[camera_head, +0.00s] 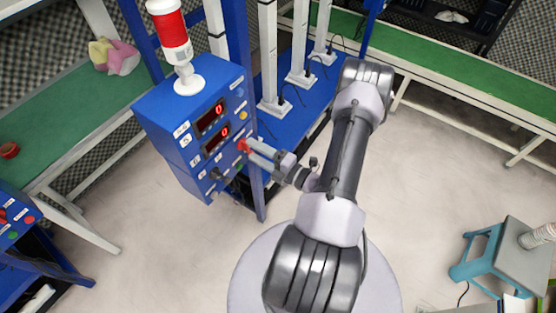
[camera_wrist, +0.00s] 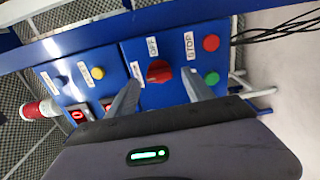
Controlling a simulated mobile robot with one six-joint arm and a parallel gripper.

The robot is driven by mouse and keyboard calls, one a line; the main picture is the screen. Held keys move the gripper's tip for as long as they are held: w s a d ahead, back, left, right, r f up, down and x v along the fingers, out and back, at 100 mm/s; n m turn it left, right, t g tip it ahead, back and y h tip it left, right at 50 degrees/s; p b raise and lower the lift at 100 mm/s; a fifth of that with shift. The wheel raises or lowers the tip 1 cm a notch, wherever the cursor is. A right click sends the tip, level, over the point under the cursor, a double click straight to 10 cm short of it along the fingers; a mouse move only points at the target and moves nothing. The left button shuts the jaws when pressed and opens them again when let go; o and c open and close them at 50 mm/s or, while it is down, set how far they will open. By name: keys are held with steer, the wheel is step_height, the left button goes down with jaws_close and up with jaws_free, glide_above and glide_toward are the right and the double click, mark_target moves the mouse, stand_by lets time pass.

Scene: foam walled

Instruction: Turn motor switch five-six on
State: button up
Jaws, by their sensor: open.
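A blue control box (camera_head: 168,132) stands left of centre in the head view, with its panel facing right. No five-six marking is legible. My gripper (camera_wrist: 162,80) is open, with one finger on each side of the knob in the wrist view; contact cannot be told. In the head view my gripper (camera_head: 256,148) is at the panel's right edge. It partly hides the red at its tips.
Beside the knob are a red button (camera_wrist: 211,43) labelled STOP and a green button (camera_wrist: 212,78). A yellow button (camera_wrist: 97,73) and a red display (camera_wrist: 77,115) lie left. A red and white beacon (camera_head: 172,35) tops the box.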

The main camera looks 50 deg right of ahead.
steer(key=s+d+p, duration=0.1)
steer(key=s+p, duration=0.1)
steer(key=s, duration=1.3)
steer(key=shift+d, duration=0.1)
